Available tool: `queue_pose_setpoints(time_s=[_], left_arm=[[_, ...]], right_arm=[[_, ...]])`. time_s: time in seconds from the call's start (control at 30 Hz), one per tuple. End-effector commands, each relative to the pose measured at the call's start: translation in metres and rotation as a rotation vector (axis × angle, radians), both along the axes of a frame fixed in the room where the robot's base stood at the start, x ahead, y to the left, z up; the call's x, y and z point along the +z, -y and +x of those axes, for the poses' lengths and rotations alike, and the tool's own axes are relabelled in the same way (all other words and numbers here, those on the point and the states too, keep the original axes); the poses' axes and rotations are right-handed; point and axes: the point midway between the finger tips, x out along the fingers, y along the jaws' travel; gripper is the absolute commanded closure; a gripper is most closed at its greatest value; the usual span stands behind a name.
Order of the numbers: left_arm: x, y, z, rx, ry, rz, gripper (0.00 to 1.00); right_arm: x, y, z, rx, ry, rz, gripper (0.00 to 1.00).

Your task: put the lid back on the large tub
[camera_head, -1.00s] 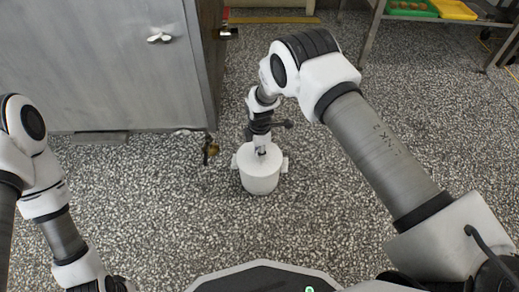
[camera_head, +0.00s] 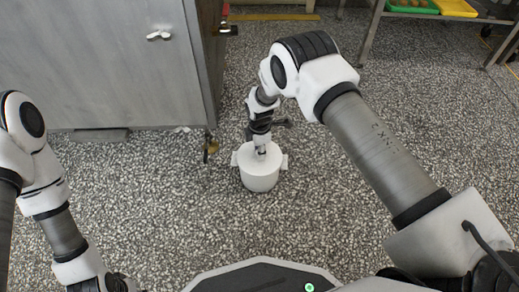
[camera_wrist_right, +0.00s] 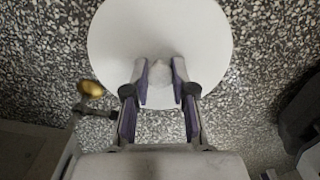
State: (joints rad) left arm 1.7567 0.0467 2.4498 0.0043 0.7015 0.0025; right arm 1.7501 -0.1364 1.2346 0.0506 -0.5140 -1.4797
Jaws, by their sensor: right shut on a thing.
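The white large tub (camera_head: 259,182) stands upright on the speckled floor in the middle of the head view, with a small lug on each side. The round white lid (camera_head: 272,156) is at its top; whether it sits flush on the rim I cannot tell. My right gripper (camera_head: 261,152) comes down from above onto the lid. In the right wrist view the lid (camera_wrist_right: 160,25) is a plain white disc, and the right gripper (camera_wrist_right: 160,82) is shut on its central knob. My left gripper (camera_head: 118,284) is only partly in view at the bottom left, its fingers unclear.
A grey metal cabinet (camera_head: 100,70) stands at the back left, with a brass-coloured fitting (camera_head: 211,147) at its lower corner near the tub. A metal table (camera_head: 440,16) with green and yellow trays stands at the back right. The floor around the tub is clear.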

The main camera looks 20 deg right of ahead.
Motion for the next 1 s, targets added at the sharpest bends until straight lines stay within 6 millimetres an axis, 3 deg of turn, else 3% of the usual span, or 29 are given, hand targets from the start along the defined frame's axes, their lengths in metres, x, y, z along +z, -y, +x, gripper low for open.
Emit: queue_pose_setpoints(time_s=[1.0], left_arm=[[0.0049, 0.0000, 0.0000, 0.000, 0.000, 0.000, 0.60]], right_arm=[[0.0003, 0.0001, 0.0002, 0.000, 0.000, 0.000, 1.00]])
